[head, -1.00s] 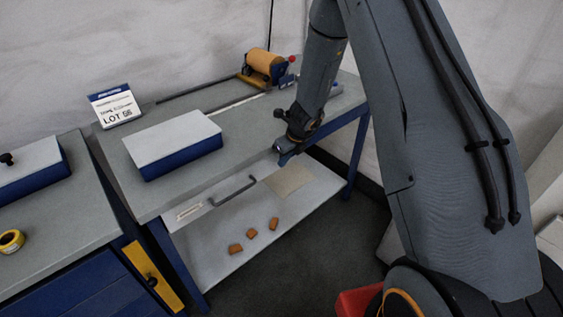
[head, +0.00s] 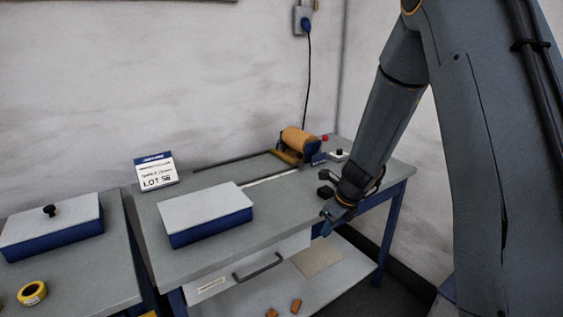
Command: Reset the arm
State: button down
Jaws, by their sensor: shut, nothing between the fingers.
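My arm comes down from the top right of the head view. My gripper (head: 327,223) is at the front edge of the grey workbench (head: 200,262), toward its right end. Its fingers point down and left. It is shut and holds nothing. Whether it touches the bench edge I cannot tell.
A blue box with a white lid (head: 207,214) and a lot sign (head: 156,172) stand on the bench. A copper-coloured roll (head: 297,141) sits at the back. Below are a drawer handle (head: 258,267) and small orange blocks (head: 296,305). A second box (head: 52,228) and yellow tape (head: 32,293) are at left.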

jog(key=s+r+n+g+h, duration=0.1)
jog(key=s+r+n, duration=0.3)
jog(key=s+n, duration=0.8)
jog(key=s+r+n+g+h, duration=0.1)
jog(key=s+r+n, duration=0.4)
jog(key=s+n, duration=0.7)
jog(key=n, duration=0.4)
jog(key=shift+d, duration=0.2)
jog(key=shift+s+r, duration=0.1)
